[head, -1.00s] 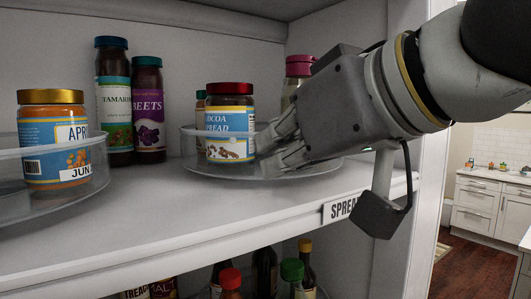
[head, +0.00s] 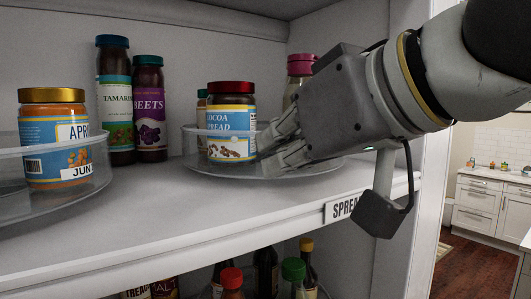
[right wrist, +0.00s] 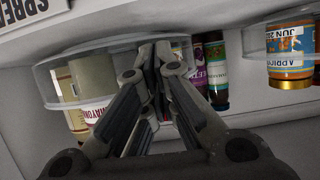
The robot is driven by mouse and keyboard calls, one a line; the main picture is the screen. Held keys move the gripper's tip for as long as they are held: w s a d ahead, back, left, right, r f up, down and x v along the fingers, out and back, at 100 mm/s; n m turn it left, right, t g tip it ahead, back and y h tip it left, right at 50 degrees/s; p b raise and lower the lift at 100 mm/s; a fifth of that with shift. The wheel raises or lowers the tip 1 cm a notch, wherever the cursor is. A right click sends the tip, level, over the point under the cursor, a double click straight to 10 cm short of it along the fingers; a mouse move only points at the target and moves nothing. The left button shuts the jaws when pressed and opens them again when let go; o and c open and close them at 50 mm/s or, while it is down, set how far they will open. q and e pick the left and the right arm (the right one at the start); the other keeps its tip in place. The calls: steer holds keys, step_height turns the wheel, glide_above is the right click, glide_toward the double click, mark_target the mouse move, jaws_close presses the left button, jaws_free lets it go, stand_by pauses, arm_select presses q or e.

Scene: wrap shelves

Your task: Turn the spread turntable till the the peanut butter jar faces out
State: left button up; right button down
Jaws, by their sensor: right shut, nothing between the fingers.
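The spread turntable (head: 215,172) is a clear round tray with a low rim on the shelf, above the label reading "SPREA" (head: 342,209). A cocoa spread jar (head: 231,122) with a red lid stands at its front left. A pink-lidded container (head: 300,70) stands behind my right gripper (head: 262,153), mostly hidden. A small part of another jar (head: 201,108) shows behind the cocoa spread. I cannot make out a peanut butter jar. My right gripper is shut and empty at the turntable's front rim. The right wrist view shows its rim (right wrist: 110,40) and a mayonnaise jar (right wrist: 95,90).
A second clear turntable (head: 98,165) at the left holds an apricot jar (head: 55,138). Bare shelf lies in front. Several bottles stand on the shelf below.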

steer(key=shift+w, duration=0.3)
steer(key=shift+w, duration=0.35)
steer(key=shift+w, duration=0.15)
steer(key=shift+w+d, duration=0.15)
steer(key=shift+d, duration=1)
